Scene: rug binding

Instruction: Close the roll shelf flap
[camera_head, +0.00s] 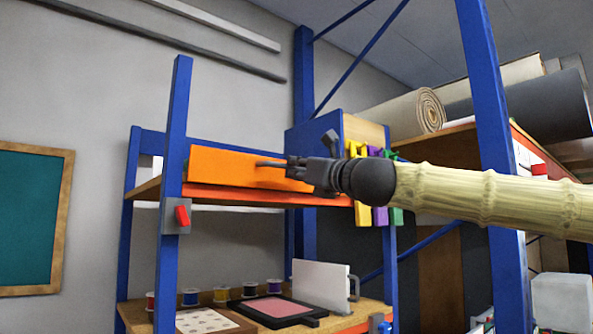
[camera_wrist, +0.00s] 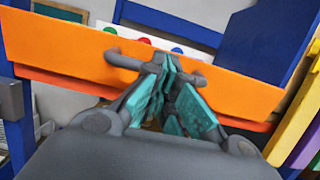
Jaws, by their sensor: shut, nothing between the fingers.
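The orange flap (camera_head: 225,167) spans the front of the upper shelf of the blue rack. In the wrist view the flap (camera_wrist: 65,52) fills the width, with a grey bar handle (camera_wrist: 122,60) on its face. My gripper (camera_head: 291,166) is in front of the flap, towards its right part. In the wrist view its fingertips (camera_wrist: 166,66) are together at the middle of the handle and hide that part. The fingers are shut with nothing held; whether they touch the handle I cannot tell. The flap's exact tilt is unclear.
Blue posts (camera_head: 174,150) stand left and right of the shelf. Coloured pieces (camera_head: 362,213) hang at its right end. The lower shelf holds thread spools, a pink pad (camera_head: 277,307) and a white board (camera_head: 320,285). Rolled rugs (camera_head: 430,110) lie at the upper right.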

